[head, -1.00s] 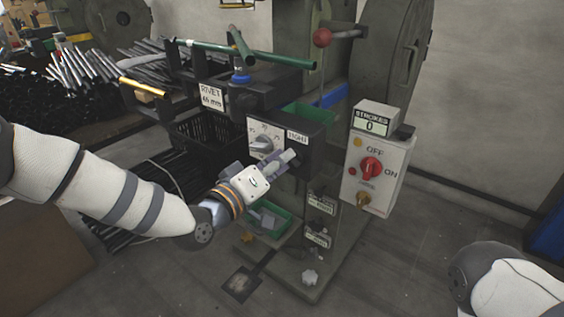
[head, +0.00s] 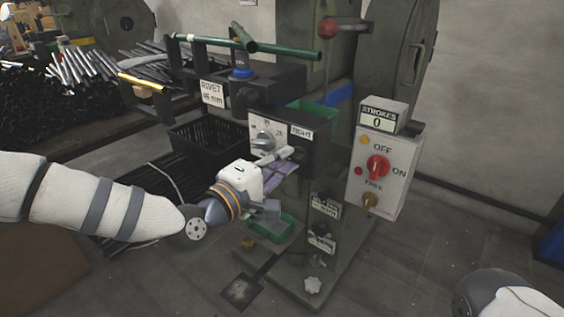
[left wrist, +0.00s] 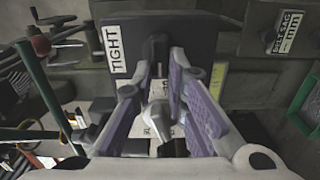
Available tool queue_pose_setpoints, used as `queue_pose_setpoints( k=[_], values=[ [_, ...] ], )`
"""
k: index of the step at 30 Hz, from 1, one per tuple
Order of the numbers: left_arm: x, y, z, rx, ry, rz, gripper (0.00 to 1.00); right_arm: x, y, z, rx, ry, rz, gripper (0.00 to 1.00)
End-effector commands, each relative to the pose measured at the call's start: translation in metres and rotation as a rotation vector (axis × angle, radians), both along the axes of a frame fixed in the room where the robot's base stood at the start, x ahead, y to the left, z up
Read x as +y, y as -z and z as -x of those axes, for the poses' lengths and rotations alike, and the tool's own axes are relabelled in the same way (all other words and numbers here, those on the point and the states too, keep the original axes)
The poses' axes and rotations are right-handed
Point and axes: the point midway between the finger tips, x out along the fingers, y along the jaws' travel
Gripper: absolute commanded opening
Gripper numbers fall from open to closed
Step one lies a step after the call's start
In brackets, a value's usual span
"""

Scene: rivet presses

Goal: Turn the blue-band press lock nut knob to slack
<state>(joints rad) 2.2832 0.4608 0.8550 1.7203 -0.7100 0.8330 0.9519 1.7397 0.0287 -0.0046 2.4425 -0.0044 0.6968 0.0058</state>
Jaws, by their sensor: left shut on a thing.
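The blue-band press has a blue ring (head: 241,72) at its ram and a black box (head: 314,155) labelled TIGHT (head: 302,131). The TIGHT label (left wrist: 114,49) also shows sideways in the left wrist view, with a yellow label (left wrist: 217,80) across from it. My left gripper (head: 283,164) is at the front of the box, below the TIGHT label. It is shut on the lock nut knob, whose pale grey body (left wrist: 158,113) shows between the purple finger pads. In the head view the fingers mostly hide the knob. My right gripper is out of view.
A dial (head: 264,139) sits just left of the TIGHT label. A switch box with a red knob (head: 377,167) and a STROKES counter (head: 378,116) stands to the right. A green bin (head: 272,228) is below my left gripper. Green bars (head: 280,51) cross above.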

Motion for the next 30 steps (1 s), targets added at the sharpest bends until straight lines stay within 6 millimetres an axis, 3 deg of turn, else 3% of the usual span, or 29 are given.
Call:
queue_pose_setpoints(
  k=[18, 19, 21, 30],
  values=[
    [-0.0009, 0.0017, 0.0010, 0.024, 0.003, 0.026, 0.00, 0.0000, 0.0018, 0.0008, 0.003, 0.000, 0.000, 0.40],
    [-0.0009, 0.0017, 0.0010, 0.024, 0.003, 0.026, 0.20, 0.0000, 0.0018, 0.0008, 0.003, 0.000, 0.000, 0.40],
    [-0.0009, 0.0016, 0.0010, 0.022, 0.003, 0.026, 0.33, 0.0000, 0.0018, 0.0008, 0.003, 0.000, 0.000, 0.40],
    [0.0010, 0.0009, 0.0016, 0.020, 0.001, 0.025, 0.33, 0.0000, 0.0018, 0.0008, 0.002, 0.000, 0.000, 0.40]
  ],
)
